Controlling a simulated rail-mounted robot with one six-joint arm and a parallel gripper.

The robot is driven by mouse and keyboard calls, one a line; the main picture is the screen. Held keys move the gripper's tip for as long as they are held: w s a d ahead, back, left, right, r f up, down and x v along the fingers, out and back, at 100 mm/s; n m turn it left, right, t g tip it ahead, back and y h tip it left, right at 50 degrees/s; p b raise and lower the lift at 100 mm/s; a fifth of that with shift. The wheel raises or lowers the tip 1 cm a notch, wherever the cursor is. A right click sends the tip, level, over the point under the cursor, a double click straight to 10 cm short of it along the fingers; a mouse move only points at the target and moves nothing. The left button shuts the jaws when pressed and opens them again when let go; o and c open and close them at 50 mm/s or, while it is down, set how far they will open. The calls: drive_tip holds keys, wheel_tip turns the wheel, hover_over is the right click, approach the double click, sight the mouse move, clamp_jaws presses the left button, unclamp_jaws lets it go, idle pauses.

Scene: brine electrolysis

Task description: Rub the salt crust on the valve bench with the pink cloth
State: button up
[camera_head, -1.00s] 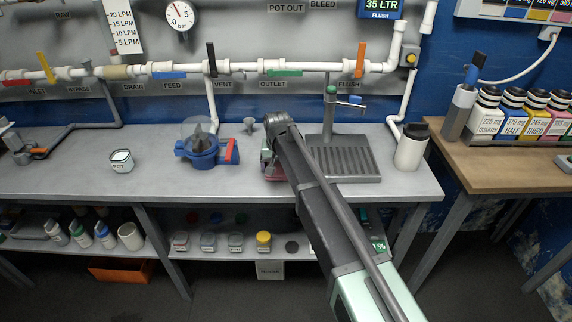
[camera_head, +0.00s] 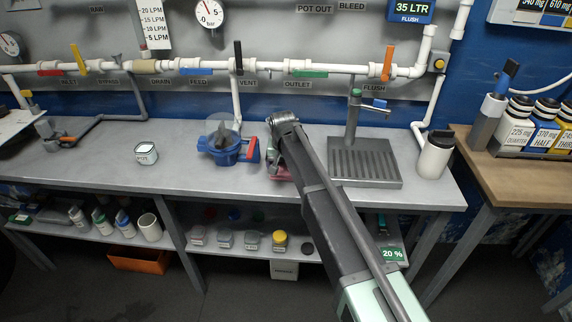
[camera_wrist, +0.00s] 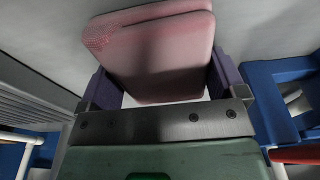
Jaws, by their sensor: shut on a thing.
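The pink cloth (camera_wrist: 155,50) is a folded pad with a dotted patch at its upper left in the wrist view. My gripper (camera_wrist: 165,88) is shut on it, with a purple finger at each side. In the head view the cloth (camera_head: 282,174) shows only partly behind my arm, low at the valve bench (camera_head: 200,182) top, between the blue-based device and the drip tray. I cannot tell whether it touches the bench. No salt crust can be made out; a pale strip shows below the cloth in the wrist view, but I cannot tell what it is.
The blue-based device (camera_head: 222,150) with a red handle stands just left of my gripper. A small white pot (camera_head: 146,153) stands left. The bench's front strip is clear.

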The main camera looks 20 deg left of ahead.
drive_tip(key=shift+r+p, duration=2.8)
drive_tip(key=shift+r, duration=0.1)
wheel_tip(320, 180, up, 3)
drive_tip(key=p, duration=0.3)
drive_tip(key=shift+r, duration=0.2)
drive_tip(key=shift+f, duration=0.15)
